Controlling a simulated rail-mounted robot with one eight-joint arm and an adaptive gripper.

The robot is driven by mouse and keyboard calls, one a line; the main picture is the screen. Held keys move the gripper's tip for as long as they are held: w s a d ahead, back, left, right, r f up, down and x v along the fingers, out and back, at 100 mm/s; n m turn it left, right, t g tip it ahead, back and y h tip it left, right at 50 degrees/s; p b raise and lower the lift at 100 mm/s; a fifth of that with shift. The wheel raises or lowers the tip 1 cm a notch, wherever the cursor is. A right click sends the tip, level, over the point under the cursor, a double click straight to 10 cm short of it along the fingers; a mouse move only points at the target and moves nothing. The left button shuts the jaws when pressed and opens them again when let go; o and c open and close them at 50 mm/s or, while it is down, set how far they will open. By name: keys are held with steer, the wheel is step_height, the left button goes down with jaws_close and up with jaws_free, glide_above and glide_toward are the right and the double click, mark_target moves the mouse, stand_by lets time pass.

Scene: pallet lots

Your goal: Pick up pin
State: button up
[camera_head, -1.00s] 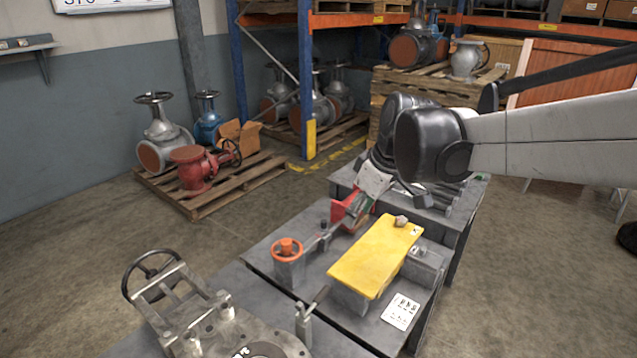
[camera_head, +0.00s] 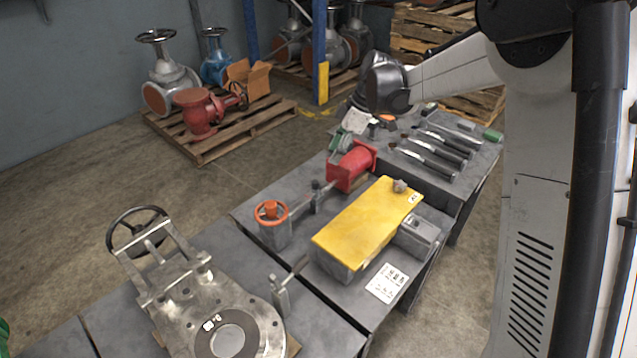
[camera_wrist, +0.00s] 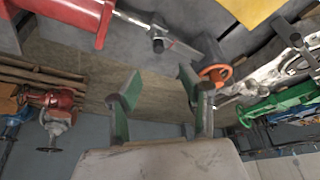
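I cannot tell for certain which part is the pin. One thin rod (camera_head: 300,208) runs through a small upright stand (camera_head: 318,196) between a red cylinder (camera_head: 352,167) and an orange handwheel (camera_head: 271,212). A second short rod (camera_head: 297,267) sits in another stand (camera_head: 280,294) nearer the front. My gripper (camera_head: 342,145) is at the back left edge of the table, just beyond the red cylinder. In the wrist view my gripper (camera_wrist: 160,98) has its green-padded fingers wide apart with nothing between them. The rod and stand (camera_wrist: 159,42) also show there, beyond the fingers.
A yellow block (camera_head: 368,222) and a grey box (camera_head: 418,235) stand on the table (camera_head: 340,290). Several dark-handled tools (camera_head: 432,155) lie on the back table. A steel valve body (camera_head: 210,310) is at front left. Pallets with valves (camera_head: 205,110) stand on the floor behind.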

mark_target(317, 182)
steer(key=b+x, duration=0.1)
steer(key=x, duration=0.6)
steer(key=shift+a+f, duration=0.2)
steer(key=shift+f, duration=0.15)
steer(key=b+x, duration=0.2)
steer(key=x, duration=0.3)
steer(key=shift+w+a, duration=0.1)
steer(key=shift+w, duration=0.05)
jaws_close()
